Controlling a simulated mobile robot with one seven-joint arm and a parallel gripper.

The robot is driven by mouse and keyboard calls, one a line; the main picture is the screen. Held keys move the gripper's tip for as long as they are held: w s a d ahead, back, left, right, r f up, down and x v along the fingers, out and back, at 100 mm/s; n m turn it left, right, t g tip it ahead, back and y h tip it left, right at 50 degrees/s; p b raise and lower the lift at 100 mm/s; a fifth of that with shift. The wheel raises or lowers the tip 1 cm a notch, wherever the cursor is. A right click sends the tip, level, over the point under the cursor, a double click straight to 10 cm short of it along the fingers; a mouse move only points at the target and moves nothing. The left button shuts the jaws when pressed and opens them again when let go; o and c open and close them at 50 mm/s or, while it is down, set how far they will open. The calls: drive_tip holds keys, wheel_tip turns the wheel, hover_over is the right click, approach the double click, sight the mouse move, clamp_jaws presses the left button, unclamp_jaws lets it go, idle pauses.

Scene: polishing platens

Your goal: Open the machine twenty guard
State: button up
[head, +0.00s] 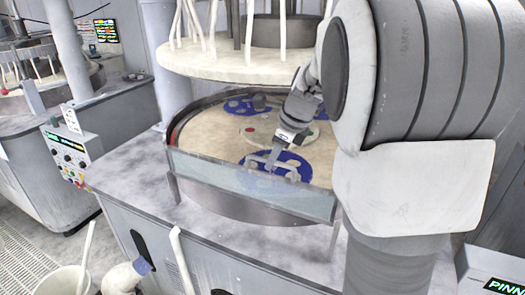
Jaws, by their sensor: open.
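The guard (250,185) is a clear, bluish panel across the front of the round polishing machine in the head view. It stands upright along the rim of the machine's basin (235,208). My gripper (273,170) is open, just behind and above the guard's top edge, over a blue disc (300,157) on the cream platen (205,130). Whether the fingers touch the guard or the disc cannot be told. I see no number marking this machine as twenty.
A cream upper plate (235,65) with white hoses hangs above the basin. A control box (72,150) with buttons stands at the left. A white bucket (55,280) and pipes are at the lower left. Another machine (45,90) is at the back left.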

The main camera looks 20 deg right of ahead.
drive_tip(key=shift+f, duration=0.1)
clamp_jaws()
idle(1.4)
